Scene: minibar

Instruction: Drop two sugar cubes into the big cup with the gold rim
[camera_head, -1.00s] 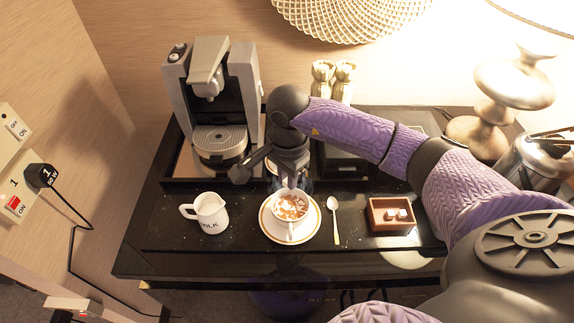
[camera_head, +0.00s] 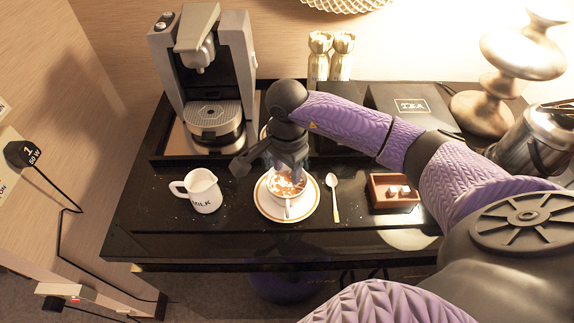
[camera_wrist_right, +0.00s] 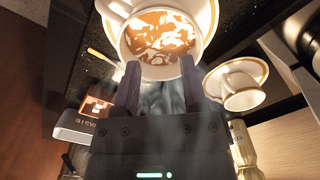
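The big gold-rimmed cup (camera_head: 287,201) stands on its gold-rimmed saucer (camera_head: 309,205), filled with brown drink and white foam. It also shows at the top of the right wrist view (camera_wrist_right: 154,73). My right gripper (camera_head: 288,176) points down right over the cup and hides part of its far rim. In the right wrist view its two fingers (camera_wrist_right: 160,88) stand apart with only haze between them. A small brown box (camera_head: 394,206) with white sugar cubes (camera_head: 398,191) sits to the right; the box also shows in the wrist view (camera_wrist_right: 104,93). My left gripper is not in view.
A spoon (camera_head: 334,200) lies between saucer and box. A milk jug (camera_head: 203,192) stands left of the cup. A coffee machine (camera_head: 207,85) stands behind. A smaller gold-rimmed cup (camera_wrist_right: 238,90) is beside the big cup in the wrist view. A metal pot (camera_head: 533,142) stands at right.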

